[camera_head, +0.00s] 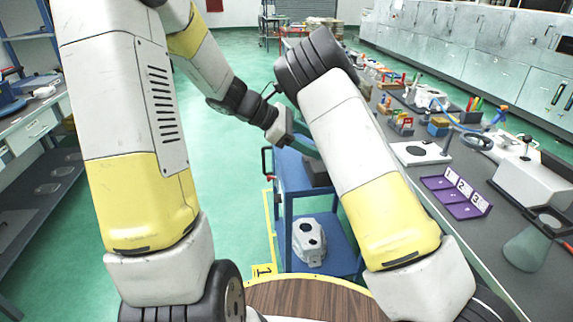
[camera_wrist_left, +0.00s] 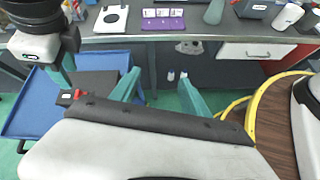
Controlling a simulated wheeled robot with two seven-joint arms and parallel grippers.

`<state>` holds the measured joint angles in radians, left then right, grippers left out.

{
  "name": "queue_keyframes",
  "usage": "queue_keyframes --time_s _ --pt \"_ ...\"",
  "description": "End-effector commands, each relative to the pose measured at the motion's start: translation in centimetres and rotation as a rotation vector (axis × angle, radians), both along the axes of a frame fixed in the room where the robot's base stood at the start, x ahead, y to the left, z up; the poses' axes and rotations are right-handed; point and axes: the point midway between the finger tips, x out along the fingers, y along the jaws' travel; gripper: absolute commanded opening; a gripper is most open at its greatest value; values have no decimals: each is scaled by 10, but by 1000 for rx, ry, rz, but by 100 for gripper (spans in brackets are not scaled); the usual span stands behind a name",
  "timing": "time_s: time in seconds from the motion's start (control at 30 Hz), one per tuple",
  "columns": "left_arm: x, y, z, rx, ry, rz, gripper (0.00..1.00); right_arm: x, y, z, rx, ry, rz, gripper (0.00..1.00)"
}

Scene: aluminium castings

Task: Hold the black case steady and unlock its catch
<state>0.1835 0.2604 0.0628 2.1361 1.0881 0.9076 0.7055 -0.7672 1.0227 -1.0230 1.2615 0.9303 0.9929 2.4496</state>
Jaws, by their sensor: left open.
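A dark case (camera_head: 316,172) lies on the top of a blue cart (camera_head: 287,160), partly hidden by my right arm. In the left wrist view a dark flat thing (camera_wrist_left: 97,82) on the cart appears to be the same case, left of my fingers. My left gripper (camera_head: 304,143) is above the cart, beside the case. In its wrist view the left gripper (camera_wrist_left: 160,95) has its two teal fingers apart with nothing between them.
A metal casting (camera_head: 309,243) sits on the cart's lower shelf. The long workbench (camera_head: 415,180) on the right carries a purple labelled tray (camera_head: 455,192), a white plate (camera_head: 420,153) and a flask (camera_head: 526,247). Green floor left of the cart is clear.

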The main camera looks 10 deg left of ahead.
Motion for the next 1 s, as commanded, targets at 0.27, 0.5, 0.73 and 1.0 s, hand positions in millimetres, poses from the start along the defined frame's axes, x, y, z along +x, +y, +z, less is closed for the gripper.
queue_keyframes --time_s 0.27,0.5,0.73,1.0 --pt "87 15 -64 -449 494 486 54 0 0 0 0 0 0 36" --pt "148 55 -135 -837 872 867 54 0 0 0 0 0 0 36" --pt "173 88 -185 -1078 1067 1076 54 0 0 0 0 0 0 36" --pt "190 85 -199 -1133 1109 1119 54 0 0 0 0 0 0 36"
